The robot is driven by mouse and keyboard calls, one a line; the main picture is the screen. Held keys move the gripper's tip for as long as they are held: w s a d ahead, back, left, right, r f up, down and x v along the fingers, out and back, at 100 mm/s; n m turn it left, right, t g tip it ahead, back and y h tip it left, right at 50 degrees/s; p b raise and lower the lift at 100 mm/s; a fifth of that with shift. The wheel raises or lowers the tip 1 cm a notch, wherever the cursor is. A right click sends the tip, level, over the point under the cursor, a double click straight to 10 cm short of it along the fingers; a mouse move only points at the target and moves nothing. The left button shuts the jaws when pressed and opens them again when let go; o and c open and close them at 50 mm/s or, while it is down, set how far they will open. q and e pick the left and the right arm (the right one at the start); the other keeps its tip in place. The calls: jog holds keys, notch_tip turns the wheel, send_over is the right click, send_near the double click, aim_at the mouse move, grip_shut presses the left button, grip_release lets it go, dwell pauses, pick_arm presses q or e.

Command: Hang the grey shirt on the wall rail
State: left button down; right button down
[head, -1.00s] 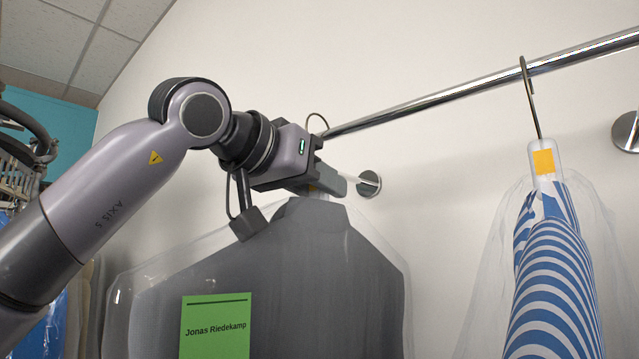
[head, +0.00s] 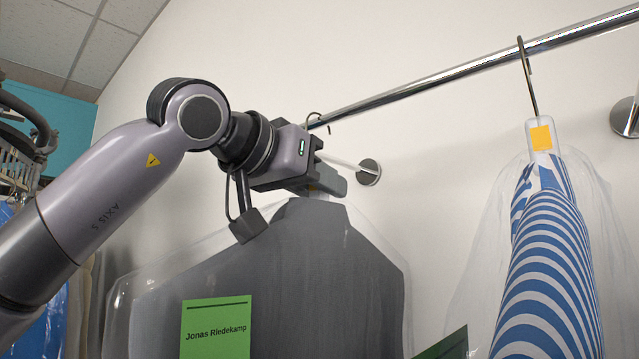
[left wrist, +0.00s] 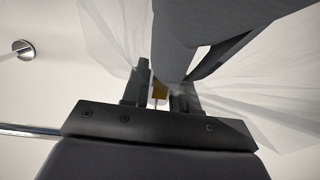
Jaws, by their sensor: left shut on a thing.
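The grey shirt (head: 300,270) hangs in a clear cover below my left gripper (head: 328,184), with a green name card (head: 215,325) on its front. The gripper is shut on the neck of the shirt's hanger, mostly hidden by the jaws. In the left wrist view the jaws (left wrist: 160,92) close around a small orange-tagged part, with the grey cloth (left wrist: 190,35) beyond. The hanger's thin hook (head: 314,116) shows above the gripper, at the visible left end of the chrome wall rail (head: 430,81). I cannot tell whether it is over the rail or touching it. My right gripper is not in view.
A blue-and-white striped shirt (head: 545,270) in a clear cover hangs from the rail at right. Round wall mounts (head: 369,172) hold the rail. Between hook and striped shirt the rail is bare. A dark green card edge (head: 447,346) shows at bottom.

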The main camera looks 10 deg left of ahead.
pick_arm(q)
jog(key=shift+r, duration=0.1)
jog(key=c, duration=0.8)
grip_release()
jog(key=shift+s, duration=0.1)
jog(key=shift+s+a, duration=0.25)
jog(key=b+v, duration=0.1)
jog(key=v, duration=0.5)
jog(key=shift+s+a+r+b, duration=0.1)
jog(key=shift+s+b, duration=0.15)
jog(key=shift+b, duration=0.1)
jog(key=shift+o, duration=0.6)
